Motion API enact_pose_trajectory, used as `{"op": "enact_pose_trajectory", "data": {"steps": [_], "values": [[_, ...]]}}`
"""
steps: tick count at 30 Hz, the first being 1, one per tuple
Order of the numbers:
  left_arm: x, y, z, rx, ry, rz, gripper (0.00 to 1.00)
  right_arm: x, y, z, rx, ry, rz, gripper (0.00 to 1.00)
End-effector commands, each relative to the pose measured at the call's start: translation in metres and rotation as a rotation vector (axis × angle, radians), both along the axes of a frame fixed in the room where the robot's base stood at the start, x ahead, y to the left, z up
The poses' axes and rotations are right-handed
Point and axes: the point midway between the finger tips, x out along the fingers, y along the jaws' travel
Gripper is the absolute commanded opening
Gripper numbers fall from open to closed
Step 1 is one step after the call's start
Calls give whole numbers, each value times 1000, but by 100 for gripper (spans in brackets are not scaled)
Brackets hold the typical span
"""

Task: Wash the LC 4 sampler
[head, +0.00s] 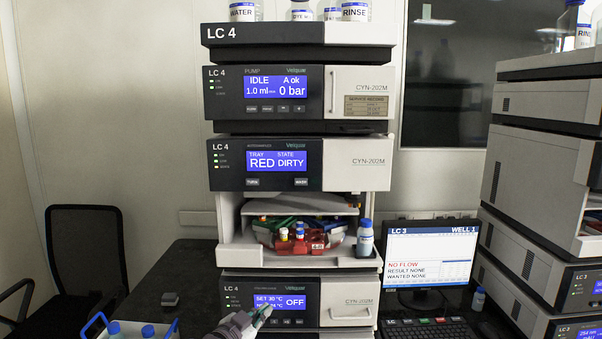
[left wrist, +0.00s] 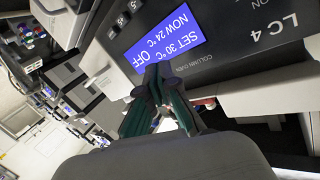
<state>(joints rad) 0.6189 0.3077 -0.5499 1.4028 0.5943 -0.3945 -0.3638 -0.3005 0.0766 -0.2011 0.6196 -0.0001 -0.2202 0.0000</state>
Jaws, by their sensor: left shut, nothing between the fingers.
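The LC 4 stack stands in the middle of the head view. Its autosampler module (head: 232,164) reads TRAY RED, STATE DIRTY, with a TURN button (head: 252,182) and a WASH button (head: 301,182) below the display. The pump module (head: 228,95) above it reads IDLE, A ok, 1.0 ml, 0 bar. My left gripper (head: 266,311) is shut and empty in front of the column oven (head: 235,290), which reads SET 30 °C, NOW 24 °C, OFF. In the left wrist view the shut fingertips (left wrist: 155,75) overlap the oven's display (left wrist: 165,45). My right gripper is not in view.
An open bay below the autosampler holds a tray with red and green sections and vials (head: 300,235). A capped bottle (head: 365,238) stands at its right edge. A monitor (head: 431,254) reads LC 3, NO FLOW. Another stack (head: 545,180) stands at right, a chair (head: 85,250) at left.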

Motion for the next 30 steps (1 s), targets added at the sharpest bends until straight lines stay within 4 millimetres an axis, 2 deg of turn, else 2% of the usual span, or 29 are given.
{"op": "enact_pose_trajectory", "data": {"steps": [1,6,9,12,15,18,30], "values": [[1,-9,45,4,-55,-30,0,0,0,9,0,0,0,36],[-11,-39,159,22,-211,-133,0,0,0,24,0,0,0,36],[-26,-55,215,38,-292,-191,0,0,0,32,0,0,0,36],[-42,-68,257,53,-357,-240,0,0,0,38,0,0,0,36],[-55,-77,285,66,-402,-275,0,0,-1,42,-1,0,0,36],[-63,-83,300,74,-427,-296,0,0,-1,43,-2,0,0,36],[-65,-85,304,77,-436,-303,0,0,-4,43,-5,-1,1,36]]}}
